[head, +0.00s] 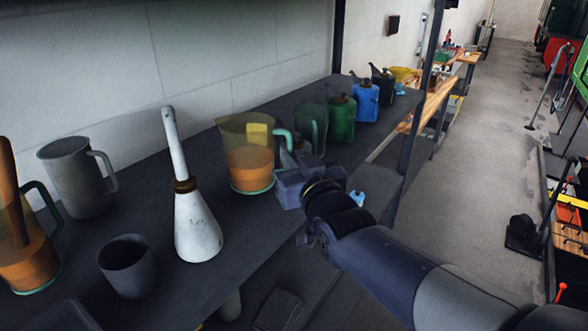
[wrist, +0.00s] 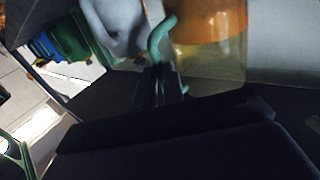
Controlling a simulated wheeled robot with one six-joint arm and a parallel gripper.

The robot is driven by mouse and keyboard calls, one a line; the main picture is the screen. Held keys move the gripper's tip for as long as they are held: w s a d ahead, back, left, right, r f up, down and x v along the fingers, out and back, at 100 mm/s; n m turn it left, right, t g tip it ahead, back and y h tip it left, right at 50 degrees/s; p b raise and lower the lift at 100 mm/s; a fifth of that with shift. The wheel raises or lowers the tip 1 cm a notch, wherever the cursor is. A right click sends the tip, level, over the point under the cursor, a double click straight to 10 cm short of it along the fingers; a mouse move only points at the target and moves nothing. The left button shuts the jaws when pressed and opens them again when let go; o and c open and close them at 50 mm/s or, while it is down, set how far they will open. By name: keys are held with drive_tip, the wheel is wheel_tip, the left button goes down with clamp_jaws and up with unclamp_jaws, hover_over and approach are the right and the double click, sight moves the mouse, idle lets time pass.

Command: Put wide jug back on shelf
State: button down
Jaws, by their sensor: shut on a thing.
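The wide jug (head: 233,140) is clear and yellowish, with orange contents in its lower part and a teal handle. My gripper (head: 284,168) is shut on the handle, on the jug's right side. In the wrist view the jug (wrist: 222,68) appears upside down at the top, with its handle (wrist: 158,38) at the fingers (wrist: 160,88). The fingers hide part of the handle.
A white long-necked can (head: 196,225), a dark cup (head: 127,268), a grey jug (head: 75,180) and another orange-filled jug (head: 28,268) stand to the left. A greenish jug (head: 312,125), a green can (head: 341,120) and a blue can (head: 364,103) stand behind. A dark post (head: 419,100) rises at the shelf's far end.

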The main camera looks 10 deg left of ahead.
drive_tip(key=shift+f, duration=1.4)
drive_tip(key=c, duration=1.5)
unclamp_jaws()
drive_tip(key=shift+r, duration=0.1)
drive_tip(key=shift+r, duration=0.1)
drive_tip(key=b+v, duration=0.2)
drive_tip(key=v, duration=1)
